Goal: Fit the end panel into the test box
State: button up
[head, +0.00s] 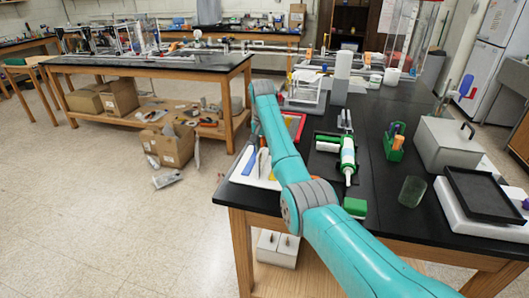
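A small clear-walled box (306,88) stands on the black bench beyond my arm; it may be the test box, but it is too small to be sure. I cannot pick out the end panel. My teal arm rises from the lower right across the bench's front left part to a grey joint at the upper middle. My gripper is not visible, so I cannot tell whether it holds anything.
On the black bench (378,205) are a green-and-white sealant tube (348,157), a green holder (394,149), a green glass (412,191), a grey handled box (448,146) and a black tray (485,194). Open floor (130,235) lies left.

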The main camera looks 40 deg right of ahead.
grip_shut()
